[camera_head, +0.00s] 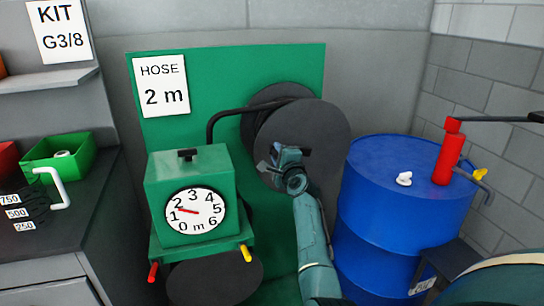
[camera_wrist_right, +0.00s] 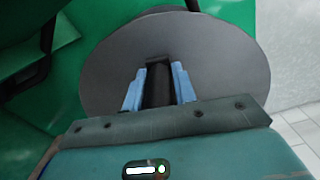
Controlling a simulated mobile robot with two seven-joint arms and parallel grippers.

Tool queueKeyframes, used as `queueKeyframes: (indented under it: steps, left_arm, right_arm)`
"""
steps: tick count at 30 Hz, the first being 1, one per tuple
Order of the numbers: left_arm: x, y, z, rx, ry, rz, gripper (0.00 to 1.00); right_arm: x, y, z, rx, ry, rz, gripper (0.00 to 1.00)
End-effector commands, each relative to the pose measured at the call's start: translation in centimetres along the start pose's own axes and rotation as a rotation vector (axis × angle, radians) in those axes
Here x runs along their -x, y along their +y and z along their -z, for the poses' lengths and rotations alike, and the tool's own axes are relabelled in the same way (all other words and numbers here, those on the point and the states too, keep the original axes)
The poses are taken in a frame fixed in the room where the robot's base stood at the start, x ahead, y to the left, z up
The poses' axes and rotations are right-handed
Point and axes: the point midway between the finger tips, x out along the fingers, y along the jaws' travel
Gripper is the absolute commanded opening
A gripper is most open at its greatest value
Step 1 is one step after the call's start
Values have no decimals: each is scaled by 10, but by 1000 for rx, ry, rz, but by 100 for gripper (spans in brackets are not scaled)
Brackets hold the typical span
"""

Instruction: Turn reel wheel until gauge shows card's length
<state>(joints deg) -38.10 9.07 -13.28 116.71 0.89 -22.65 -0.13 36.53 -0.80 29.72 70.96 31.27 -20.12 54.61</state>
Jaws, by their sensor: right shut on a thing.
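The reel wheel (camera_head: 305,130) is a dark grey disc on a green panel in the head view, and it fills the wrist view (camera_wrist_right: 215,60). My right gripper (camera_head: 279,160) is at the wheel's lower left face. In the right wrist view its blue fingers (camera_wrist_right: 159,88) are shut on the dark crank handle (camera_wrist_right: 157,90). The gauge (camera_head: 195,211) is a white dial on a green box, marked 0 to 6 m. Its red needle points left, between 1 and 2. The white card (camera_head: 161,86) reads HOSE 2 m. My left gripper is not in view.
A black hose (camera_head: 211,128) runs from the reel towards the green box (camera_head: 188,167). A blue drum (camera_head: 375,205) with a red cylinder (camera_head: 447,155) stands right of the reel. A counter with a green bin (camera_head: 80,160) is at left.

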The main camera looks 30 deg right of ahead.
Motion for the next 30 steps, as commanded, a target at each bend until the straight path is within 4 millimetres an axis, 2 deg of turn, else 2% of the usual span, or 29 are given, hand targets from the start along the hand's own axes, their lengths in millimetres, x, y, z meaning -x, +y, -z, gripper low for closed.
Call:
queueKeyframes:
  steps: [1,6,20,21,26,30]
  left_arm:
    - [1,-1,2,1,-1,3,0]
    - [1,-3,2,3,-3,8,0]
    - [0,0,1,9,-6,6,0]
    - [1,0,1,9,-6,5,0]
    - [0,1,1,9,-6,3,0]
    - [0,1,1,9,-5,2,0]
  right_arm:
    - [-1,-11,2,10,2,14,0]
    - [-2,-18,7,15,4,21,0]
    - [-3,-22,10,21,8,28,0]
    - [-3,-22,10,22,8,28,32]
    - [-2,-20,10,18,7,23,45]
    - [-2,-17,9,15,5,18,45]
